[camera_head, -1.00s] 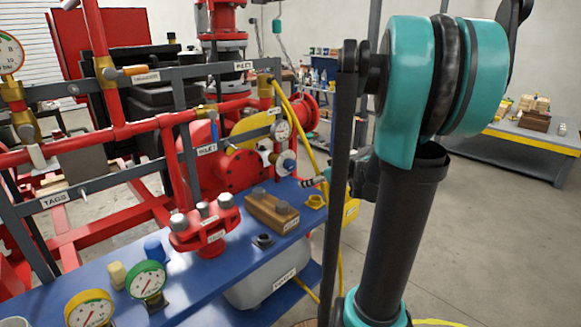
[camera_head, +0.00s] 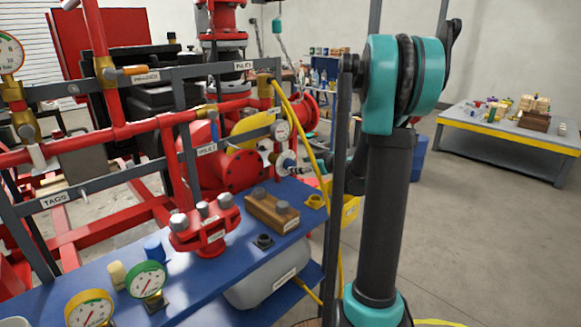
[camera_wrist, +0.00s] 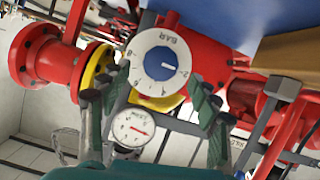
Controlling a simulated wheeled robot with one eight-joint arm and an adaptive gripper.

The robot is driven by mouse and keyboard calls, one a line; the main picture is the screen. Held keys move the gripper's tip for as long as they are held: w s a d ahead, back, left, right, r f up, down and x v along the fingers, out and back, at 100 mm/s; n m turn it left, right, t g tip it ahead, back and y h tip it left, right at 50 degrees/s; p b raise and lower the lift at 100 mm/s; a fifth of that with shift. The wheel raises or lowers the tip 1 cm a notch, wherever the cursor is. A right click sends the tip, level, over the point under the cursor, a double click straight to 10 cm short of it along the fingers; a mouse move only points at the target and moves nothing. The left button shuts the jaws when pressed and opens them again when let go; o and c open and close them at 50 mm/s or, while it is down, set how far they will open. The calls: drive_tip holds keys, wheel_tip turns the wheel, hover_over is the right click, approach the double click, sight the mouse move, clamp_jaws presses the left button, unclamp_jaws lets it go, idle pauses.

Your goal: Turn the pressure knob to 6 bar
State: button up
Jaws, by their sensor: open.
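The pressure knob is a white dial with a blue hub (camera_wrist: 160,66), marked BAR and numbered round its rim. A pale mark on the hub points to the right in the wrist view; the exact number is hard to read. The knob's dial also shows small in the head view (camera_head: 287,160), below a round gauge (camera_head: 282,130). My gripper (camera_wrist: 160,80) is open, its two fingers apart on the left and right of the dial. Contact with the knob cannot be told. In the head view my gripper is small and partly hidden by my arm.
A small gauge (camera_wrist: 133,127) with a red needle lies between my fingers in the wrist view. Red pipes and flanges (camera_head: 235,170) stand left of the knob. A yellow hose (camera_head: 305,130) hangs close by. The blue bench (camera_head: 200,270) holds a wooden block (camera_head: 271,211) and gauges.

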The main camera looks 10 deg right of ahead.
sight(293, 165)
drive_tip(key=shift+x, duration=3.15)
drive_tip(key=c, duration=1.2)
